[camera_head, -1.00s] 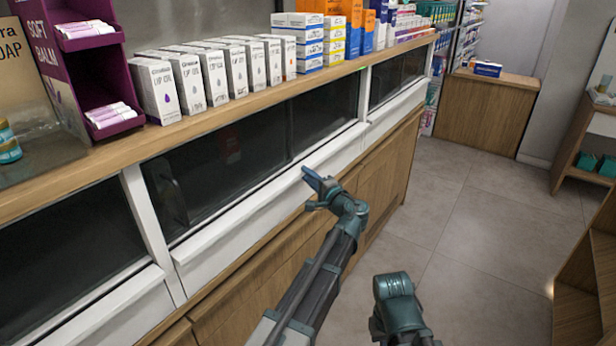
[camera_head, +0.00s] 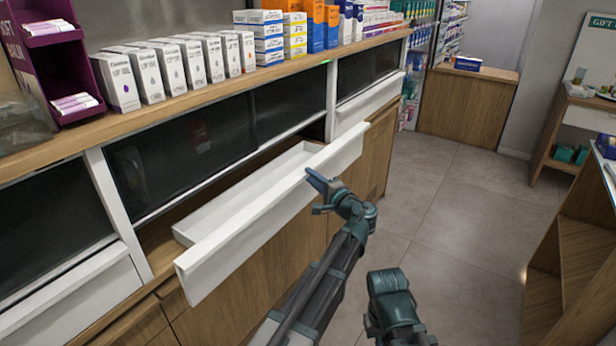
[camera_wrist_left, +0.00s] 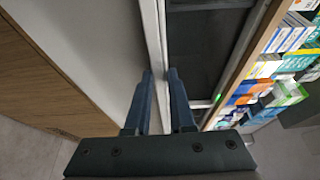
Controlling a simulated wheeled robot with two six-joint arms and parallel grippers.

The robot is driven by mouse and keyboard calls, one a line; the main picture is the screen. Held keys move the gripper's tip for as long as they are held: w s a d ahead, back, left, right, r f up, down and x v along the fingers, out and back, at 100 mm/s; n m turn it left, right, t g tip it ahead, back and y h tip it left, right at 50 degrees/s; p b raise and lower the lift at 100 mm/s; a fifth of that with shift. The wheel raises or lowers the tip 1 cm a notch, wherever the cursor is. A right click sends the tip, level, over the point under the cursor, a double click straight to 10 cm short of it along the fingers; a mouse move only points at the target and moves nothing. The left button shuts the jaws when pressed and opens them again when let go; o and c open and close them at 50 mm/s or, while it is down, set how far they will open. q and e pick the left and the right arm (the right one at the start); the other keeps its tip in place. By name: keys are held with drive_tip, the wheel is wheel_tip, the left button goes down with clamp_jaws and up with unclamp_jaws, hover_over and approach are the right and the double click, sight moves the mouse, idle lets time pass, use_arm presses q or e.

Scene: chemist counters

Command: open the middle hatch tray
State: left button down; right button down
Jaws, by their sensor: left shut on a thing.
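The middle hatch tray (camera_head: 250,222) is a white shallow drawer with a long white front panel. It stands pulled out from the wooden counter, its white interior showing. My left gripper (camera_head: 314,178) is at the tray's front panel, right of its middle, shut on its upper edge. In the left wrist view its blue fingers (camera_wrist_left: 160,90) lie on either side of the white panel edge (camera_wrist_left: 153,40). My right gripper is not clearly seen; a teal part of my other arm shows low in the head view.
White-fronted hatches flank the tray, left (camera_head: 75,295) and right (camera_head: 370,98), both shut. Boxes (camera_head: 185,65) and a purple stand (camera_head: 58,50) stand on the countertop. A wooden shelf unit (camera_head: 570,250) is at right. The grey floor (camera_head: 450,190) between is clear.

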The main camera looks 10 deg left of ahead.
use_arm(q)
drive_tip(key=shift+s+d, duration=0.25)
drive_tip(key=shift+d, duration=0.4)
drive_tip(key=shift+s+d, duration=0.25)
drive_tip(key=shift+d, duration=0.4)
drive_tip(key=shift+s+d, duration=0.25)
drive_tip(key=shift+d, duration=0.4)
use_arm(e)
drive_tip(key=shift+s+d, duration=0.15)
drive_tip(key=shift+d, duration=0.2)
use_arm(q)
drive_tip(key=c, duration=0.8)
unclamp_jaws()
drive_tip(key=shift+o, duration=0.2)
drive_tip(key=shift+s, duration=0.1)
use_arm(e)
drive_tip(key=shift+d, duration=0.1)
